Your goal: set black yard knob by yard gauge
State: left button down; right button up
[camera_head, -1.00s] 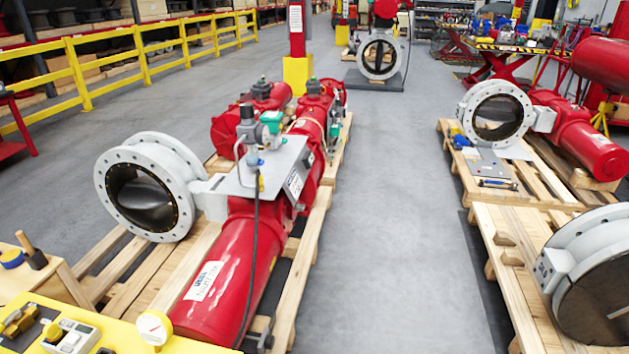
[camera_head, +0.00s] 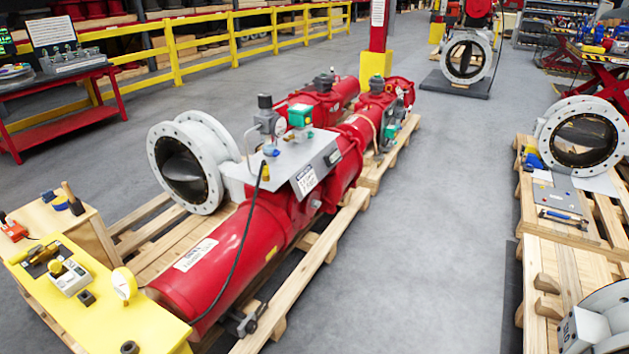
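A yellow-topped bench (camera_head: 160,318) stands at the lower left. A gauge with a pale round dial and yellow rim (camera_head: 124,284) stands upright near its right side. A small dark round piece (camera_head: 130,347), which looks like the black knob, is at the bench's front edge, apart from the gauge and partly cut by the picture's bottom. A small dark square piece (camera_head: 87,297) lies left of the gauge. I cannot tell for sure which is the knob. Neither of my grippers is in view.
A white switch box (camera_head: 70,278) and a brass fitting (camera_head: 42,254) share the bench. A red valve actuator (camera_head: 228,262) on a pallet stands right beside it. Clear grey floor (camera_head: 400,250) runs between the pallets. A red workbench (camera_head: 70,88) stands at the back left.

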aim_at(265, 100)
jog(key=i+l+u, duration=0.25)
jog(key=i+l, duration=0.25)
jog(key=i+l+u, duration=0.25)
jog(key=i+l, duration=0.35)
jog(key=i, duration=0.1)
